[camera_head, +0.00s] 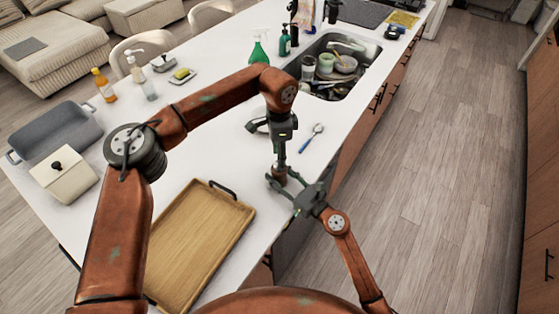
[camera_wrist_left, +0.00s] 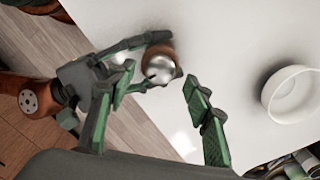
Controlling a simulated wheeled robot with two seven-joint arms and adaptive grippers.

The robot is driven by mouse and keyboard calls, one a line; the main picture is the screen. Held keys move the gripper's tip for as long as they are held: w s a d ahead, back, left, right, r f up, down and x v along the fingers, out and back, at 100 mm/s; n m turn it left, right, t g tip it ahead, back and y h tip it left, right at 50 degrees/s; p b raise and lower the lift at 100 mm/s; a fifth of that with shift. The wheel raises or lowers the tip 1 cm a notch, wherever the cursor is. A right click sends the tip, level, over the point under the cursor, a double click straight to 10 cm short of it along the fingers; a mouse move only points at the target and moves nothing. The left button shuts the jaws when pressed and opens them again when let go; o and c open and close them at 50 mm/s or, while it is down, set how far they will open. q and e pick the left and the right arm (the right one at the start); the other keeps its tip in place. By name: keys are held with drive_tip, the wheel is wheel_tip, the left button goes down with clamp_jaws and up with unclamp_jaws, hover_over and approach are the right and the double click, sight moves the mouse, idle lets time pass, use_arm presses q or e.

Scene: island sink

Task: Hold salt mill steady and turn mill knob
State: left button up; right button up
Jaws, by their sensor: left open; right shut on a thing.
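The salt mill (camera_head: 279,175) stands near the counter's front edge, with a brown body and a shiny metal knob. In the left wrist view I look down on the mill (camera_wrist_left: 160,66). My right gripper (camera_head: 279,184) is shut on its body; its dark green fingers (camera_wrist_left: 138,66) reach in from the left of the wrist view. My left gripper (camera_head: 279,158) points down above the mill. Its two green fingers (camera_wrist_left: 158,112) are wide apart and empty, with the knob beyond them. The mill's lower part is hidden by the right gripper.
A white bowl (camera_wrist_left: 271,99) is right of the mill in the wrist view. The sink (camera_head: 337,64) holds dishes.

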use_arm(q)
drive_tip(key=shift+f, duration=1.3)
drive_tip(key=shift+c, duration=0.3)
drive_tip(key=c, duration=1.1)
